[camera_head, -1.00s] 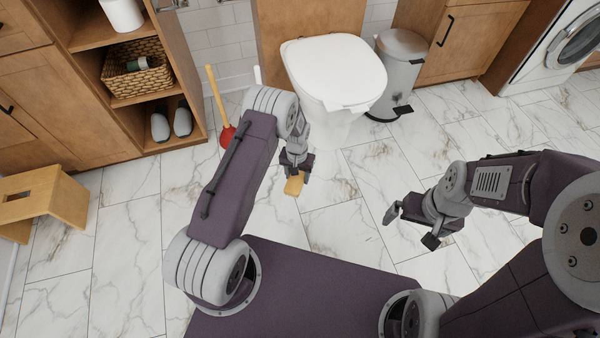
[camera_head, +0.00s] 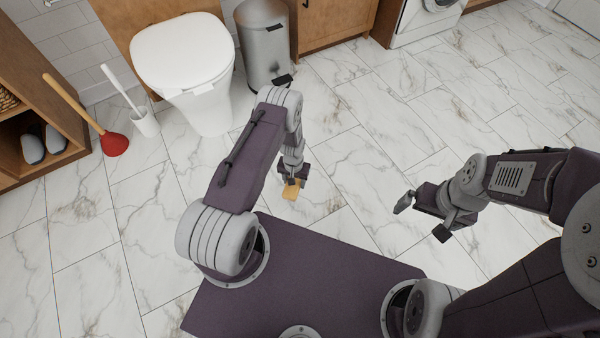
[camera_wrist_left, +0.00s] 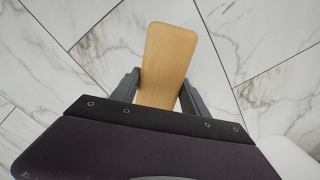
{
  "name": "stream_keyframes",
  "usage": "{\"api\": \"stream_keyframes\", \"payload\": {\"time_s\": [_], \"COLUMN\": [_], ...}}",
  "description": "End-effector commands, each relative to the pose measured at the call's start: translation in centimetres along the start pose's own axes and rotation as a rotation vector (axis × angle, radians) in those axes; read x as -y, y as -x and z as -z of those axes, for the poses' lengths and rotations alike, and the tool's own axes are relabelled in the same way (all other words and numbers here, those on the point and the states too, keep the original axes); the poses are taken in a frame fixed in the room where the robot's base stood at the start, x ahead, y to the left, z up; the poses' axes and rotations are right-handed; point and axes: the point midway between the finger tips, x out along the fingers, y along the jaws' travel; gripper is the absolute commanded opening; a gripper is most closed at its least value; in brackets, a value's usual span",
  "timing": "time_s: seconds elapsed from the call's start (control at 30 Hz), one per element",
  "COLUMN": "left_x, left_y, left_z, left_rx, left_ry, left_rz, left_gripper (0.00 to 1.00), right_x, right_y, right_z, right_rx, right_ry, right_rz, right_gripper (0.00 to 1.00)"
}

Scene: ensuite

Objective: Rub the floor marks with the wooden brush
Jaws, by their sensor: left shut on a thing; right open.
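The wooden brush (camera_head: 291,190) is a light wooden block low in front of my base in the head view. My left gripper (camera_head: 292,177) is shut on it. In the left wrist view the brush (camera_wrist_left: 167,60) sticks out between the two dark fingers, its flat wooden face toward the camera; bristles are not visible. I cannot tell whether it touches the floor. My right gripper (camera_head: 422,216) is open and empty above the floor at the right. The floor (camera_head: 375,125) is white marble tile with grey-brown veins; I cannot tell marks from veining.
A toilet (camera_head: 190,75), a steel pedal bin (camera_head: 264,45), a toilet brush in its holder (camera_head: 145,122) and a red plunger (camera_head: 113,144) stand at the back left. A wooden shelf unit (camera_head: 50,85) is at far left. Open floor lies to the right.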

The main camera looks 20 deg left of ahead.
Motion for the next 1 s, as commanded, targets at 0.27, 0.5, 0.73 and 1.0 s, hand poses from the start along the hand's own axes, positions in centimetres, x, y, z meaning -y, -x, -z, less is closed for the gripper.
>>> {"api": "stream_keyframes", "payload": {"time_s": [0.27, 0.5, 0.73, 1.0], "left_x": [0.9, 1.0, 1.1, 1.1], "left_y": [-2.4, -2.7, -4.3, -6.8], "left_z": [-2.3, -2.3, -2.5, -2.7], "left_rx": [0.001, 0.000, 0.001, 0.001], "left_ry": [0.025, 0.029, 0.029, 0.030], "left_rz": [0.000, 0.000, 0.000, 0.000], "left_gripper": [0.20, 0.20, 0.20, 0.20], "right_x": [0.0, 0.0, -0.1, -0.1], "right_y": [-0.8, -1.1, -2.4, -4.4], "right_z": [-0.1, -0.1, -0.2, -0.5], "right_rx": [0.000, 0.000, 0.000, 0.000], "right_ry": [0.000, 0.000, 0.000, 0.000], "right_rz": [0.000, 0.000, 0.000, 0.000], "right_gripper": [1.00, 1.00, 1.00, 1.00]}}
